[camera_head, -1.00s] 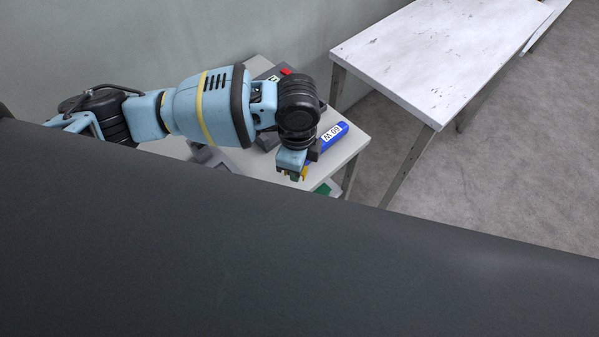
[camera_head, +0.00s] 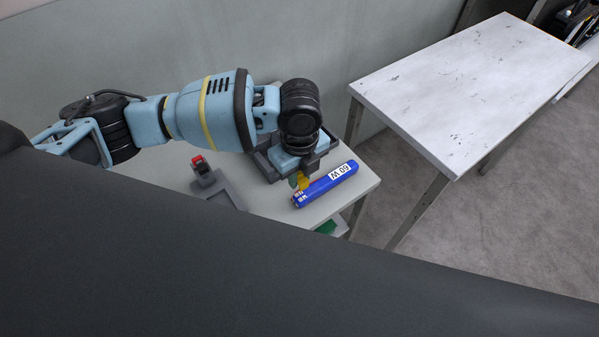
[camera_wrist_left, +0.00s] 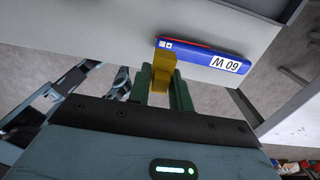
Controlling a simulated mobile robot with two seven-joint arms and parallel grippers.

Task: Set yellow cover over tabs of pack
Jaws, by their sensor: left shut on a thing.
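My left gripper (camera_head: 299,179) is shut on the small yellow cover (camera_head: 304,184). In the left wrist view its green fingers (camera_wrist_left: 162,88) pinch the yellow cover (camera_wrist_left: 163,64). The blue pack (camera_head: 328,184), marked 60 W, lies on the light grey table, and also shows in the left wrist view (camera_wrist_left: 197,56). Small pale marks, perhaps its tabs, show at its left end. The cover is beside this end and overlaps the pack's edge in the wrist view; I cannot tell whether they touch.
A grey fixture with a red part (camera_head: 198,160) stands to the left. A bare white table (camera_head: 460,85) stands to the right.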

